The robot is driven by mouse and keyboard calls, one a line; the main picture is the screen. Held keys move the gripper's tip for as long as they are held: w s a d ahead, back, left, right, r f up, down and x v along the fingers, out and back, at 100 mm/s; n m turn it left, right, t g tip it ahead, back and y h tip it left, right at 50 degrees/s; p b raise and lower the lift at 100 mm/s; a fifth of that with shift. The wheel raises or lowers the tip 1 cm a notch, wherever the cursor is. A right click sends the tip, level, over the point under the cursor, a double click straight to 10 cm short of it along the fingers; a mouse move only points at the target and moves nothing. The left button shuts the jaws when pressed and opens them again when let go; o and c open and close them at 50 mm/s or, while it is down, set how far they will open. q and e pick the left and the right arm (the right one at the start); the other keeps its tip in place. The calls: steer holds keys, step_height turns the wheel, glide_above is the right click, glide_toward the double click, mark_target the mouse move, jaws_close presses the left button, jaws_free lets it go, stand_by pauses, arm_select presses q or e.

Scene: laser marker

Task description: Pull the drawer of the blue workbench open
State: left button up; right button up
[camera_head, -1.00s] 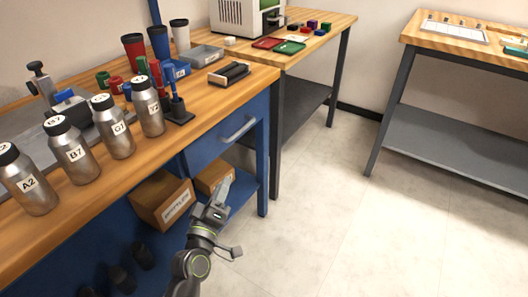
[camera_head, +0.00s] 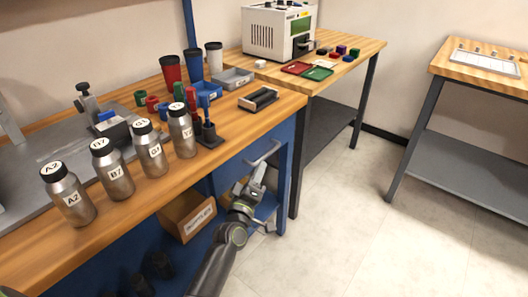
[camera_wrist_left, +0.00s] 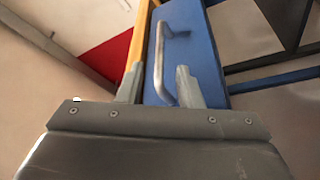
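The blue workbench has a wooden top (camera_head: 150,190) and a blue drawer (camera_head: 232,174) under its right end. The drawer front looks flush with the bench. A silver bar handle (camera_head: 264,153) is on it. My left gripper (camera_head: 259,170) is just below and in front of the handle in the head view. In the left wrist view its two fingers (camera_wrist_left: 160,70) are apart, with the handle (camera_wrist_left: 159,55) showing ahead and between them against the blue drawer front (camera_wrist_left: 200,60). I cannot tell whether the fingers reach around the bar. My right gripper is not in view.
Cardboard boxes (camera_head: 187,216) sit on the shelf below the drawer, near my left arm. Several metal bottles (camera_head: 113,170) and cups (camera_head: 170,69) stand on the bench top. A second table (camera_head: 345,60) with a white machine adjoins at the right. The floor (camera_head: 345,215) in front is clear.

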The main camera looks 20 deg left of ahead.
mark_target(264, 156)
arm_select(q)
steer(key=shift+x, duration=3.1)
steer(key=shift+c, duration=0.4)
jaws_close()
